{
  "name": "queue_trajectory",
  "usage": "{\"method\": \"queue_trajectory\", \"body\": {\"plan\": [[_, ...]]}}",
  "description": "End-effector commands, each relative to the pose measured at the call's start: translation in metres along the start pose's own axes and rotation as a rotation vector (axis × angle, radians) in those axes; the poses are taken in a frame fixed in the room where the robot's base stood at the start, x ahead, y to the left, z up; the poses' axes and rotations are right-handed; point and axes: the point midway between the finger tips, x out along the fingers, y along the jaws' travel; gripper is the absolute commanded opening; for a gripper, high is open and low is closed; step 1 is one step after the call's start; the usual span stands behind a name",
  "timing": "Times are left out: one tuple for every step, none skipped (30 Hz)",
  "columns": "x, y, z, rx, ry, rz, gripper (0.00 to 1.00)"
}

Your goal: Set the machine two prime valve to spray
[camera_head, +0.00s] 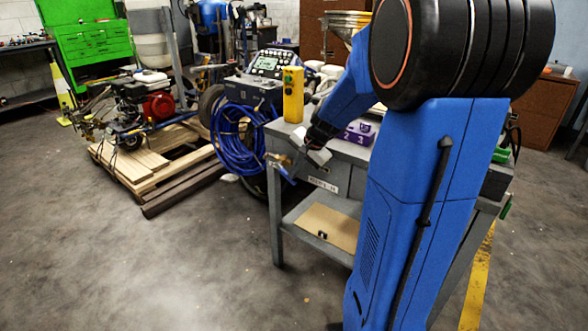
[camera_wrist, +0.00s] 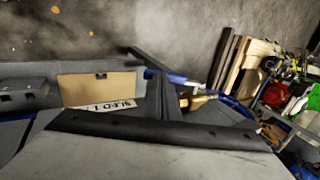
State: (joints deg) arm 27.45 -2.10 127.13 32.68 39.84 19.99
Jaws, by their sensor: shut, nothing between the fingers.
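A small brass fitting with a blue lever (camera_head: 283,166) projects from the left front corner of the grey workbench (camera_head: 333,182). It also shows in the wrist view as a brass piece (camera_wrist: 197,101) with a blue part beside it. I cannot tell for sure that it is the prime valve, nor read its setting. My gripper (camera_head: 319,156) is shut and empty, just right of the fitting near the bench's front edge. I see no contact. A line striper (camera_head: 255,88) with a control panel and coiled blue hose stands behind the bench. Another striper with a red engine (camera_head: 158,104) stands on a pallet.
A tan board (camera_head: 327,226) lies on the lower shelf. The wooden pallet (camera_head: 128,163) is at left. The floor in front is clear.

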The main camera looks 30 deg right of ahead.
Motion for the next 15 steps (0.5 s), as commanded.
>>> {"method": "queue_trajectory", "body": {"plan": [[0.001,0.002,0.0,0.003,0.0,-0.016,0.0],[0.002,0.002,0.0,0.003,0.0,-0.028,0.0],[0.003,0.003,0.0,0.003,0.0,-0.042,0.0],[0.004,0.003,0.0,0.003,0.0,-0.052,0.0],[0.005,0.003,0.0,0.001,-0.001,-0.054,0.0],[0.006,0.004,0.0,0.0,-0.001,-0.052,0.0],[0.007,0.004,0.0,0.0,-0.001,-0.052,0.0],[0.007,0.004,0.0,0.0,-0.001,-0.052,0.0],[0.009,0.005,0.0,0.0,-0.001,-0.051,0.0],[0.01,0.006,0.0,0.0,-0.001,-0.051,0.0],[0.011,0.006,0.0,0.0,-0.001,-0.051,0.0],[0.013,0.007,0.0,0.0,-0.001,-0.05,0.0],[0.014,0.008,0.0,0.0,-0.001,-0.05,0.0],[0.016,0.009,0.0,0.0,-0.002,-0.05,0.0],[0.018,0.009,0.001,-0.001,-0.002,-0.05,0.0]]}}
